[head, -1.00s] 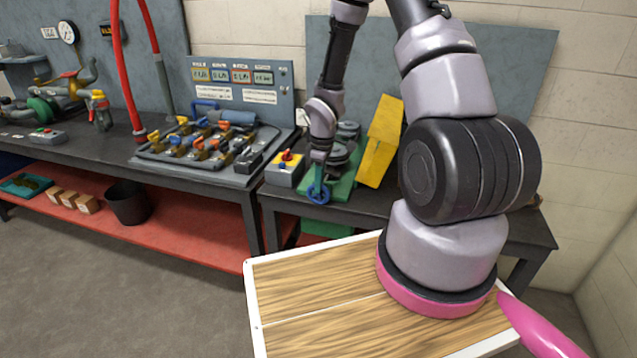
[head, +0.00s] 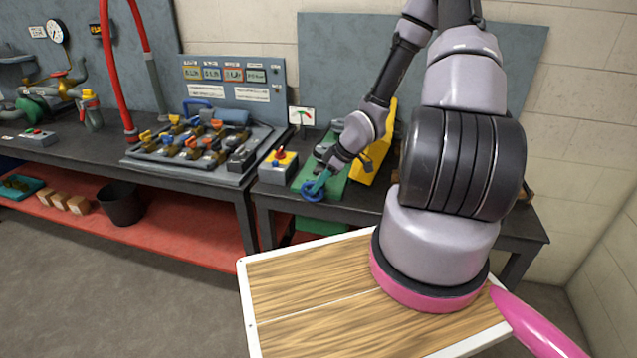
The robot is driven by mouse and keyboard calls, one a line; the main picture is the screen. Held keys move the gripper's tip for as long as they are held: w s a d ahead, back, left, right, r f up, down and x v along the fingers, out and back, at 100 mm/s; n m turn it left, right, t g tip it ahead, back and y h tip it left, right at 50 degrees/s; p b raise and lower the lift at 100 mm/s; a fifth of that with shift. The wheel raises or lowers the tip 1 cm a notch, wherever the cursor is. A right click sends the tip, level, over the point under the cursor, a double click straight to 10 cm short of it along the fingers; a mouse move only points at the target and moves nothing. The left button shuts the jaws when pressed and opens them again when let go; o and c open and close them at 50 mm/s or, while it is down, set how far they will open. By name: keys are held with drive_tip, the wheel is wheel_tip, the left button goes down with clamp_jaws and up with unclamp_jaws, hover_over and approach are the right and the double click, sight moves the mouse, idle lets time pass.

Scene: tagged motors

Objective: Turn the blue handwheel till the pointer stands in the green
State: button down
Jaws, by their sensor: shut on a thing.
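The blue handwheel (head: 311,192) is at the front edge of the green base plate on the right bench. My gripper (head: 321,178) reaches down to it from the upper right, tilted, and is shut on its rim. The fingers and wrist hide part of the wheel and the parts behind it. A small white gauge (head: 301,116) with red and green marks stands behind, at the back of the bench. Its pointer is too small for me to tell exactly where it stands.
A control box (head: 278,167) with a red knob on yellow stands close left of the wheel. A yellow upright part (head: 376,160) is just right of my wrist. A tray of small valves (head: 195,145) lies on the left bench. Open floor lies in front.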

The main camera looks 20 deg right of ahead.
idle(0.3)
drive_tip(key=c, duration=1.1)
unclamp_jaws()
drive_tip(key=v, duration=1)
drive_tip(key=shift+d+r, duration=0.15)
drive_tip(key=shift+r, duration=0.2)
drive_tip(key=shift+s, duration=0.1)
